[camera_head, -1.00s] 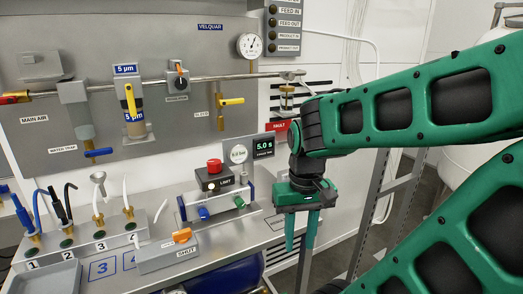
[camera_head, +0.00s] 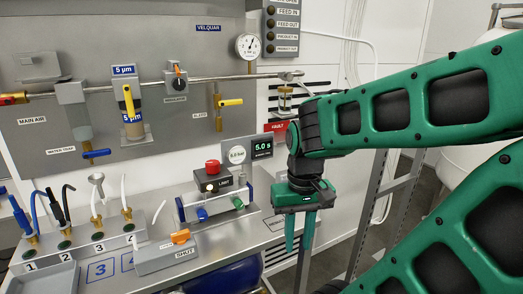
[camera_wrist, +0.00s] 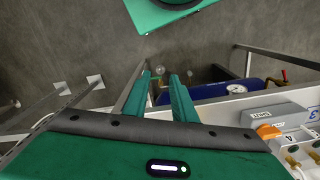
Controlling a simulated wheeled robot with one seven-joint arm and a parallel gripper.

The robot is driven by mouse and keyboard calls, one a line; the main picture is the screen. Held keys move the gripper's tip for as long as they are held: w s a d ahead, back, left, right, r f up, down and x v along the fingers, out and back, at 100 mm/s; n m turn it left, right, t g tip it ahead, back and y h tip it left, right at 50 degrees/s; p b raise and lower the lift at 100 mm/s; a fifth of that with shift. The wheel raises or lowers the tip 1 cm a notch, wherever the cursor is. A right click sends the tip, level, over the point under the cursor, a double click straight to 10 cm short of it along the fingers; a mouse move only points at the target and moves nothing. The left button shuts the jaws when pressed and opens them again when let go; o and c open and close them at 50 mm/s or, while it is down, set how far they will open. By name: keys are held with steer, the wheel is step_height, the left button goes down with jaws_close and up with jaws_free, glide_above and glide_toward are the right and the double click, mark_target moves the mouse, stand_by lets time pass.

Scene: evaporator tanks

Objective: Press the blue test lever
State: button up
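Two small blue handles are in the head view. One is a blue lever (camera_head: 97,153) at the water trap on the wall panel. The other is a blue piece (camera_head: 202,214) at the left of a small clear-fronted unit on the bench, with a green piece (camera_head: 238,203) at its right. No readable label tells which is the test lever. My gripper (camera_head: 300,248) points down, right of the bench unit and apart from both blue pieces. Its fingers are apart with nothing between them. They also show in the wrist view (camera_wrist: 160,78).
A red button box (camera_head: 213,178) stands behind the bench unit. An orange-handled box (camera_head: 168,252) marked SHUT is on the bench front, near several hoses. A grey metal post (camera_head: 372,215) stands right of my gripper. A blue tank (camera_wrist: 205,92) lies below the bench.

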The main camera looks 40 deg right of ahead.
steer(key=shift+s+d+r, duration=0.1)
steer(key=shift+d+r, duration=0.35)
steer(key=shift+r, duration=0.25)
jaws_close()
steer(key=w+d+r+n+h, duration=0.1)
steer(key=w+d+r, duration=0.2)
steer(key=w, duration=0.4)
steer(key=w+d+r+n+h, duration=0.1)
steer(key=w+d+r, duration=0.2)
steer(key=w, duration=0.5)
steer(key=w+d+r+n+t+h, duration=0.1)
steer(key=w+d+r+h, duration=0.1)
steer(key=w+d, duration=0.3)
steer(key=shift+w+r, duration=0.9)
steer(key=shift+w, duration=0.25)
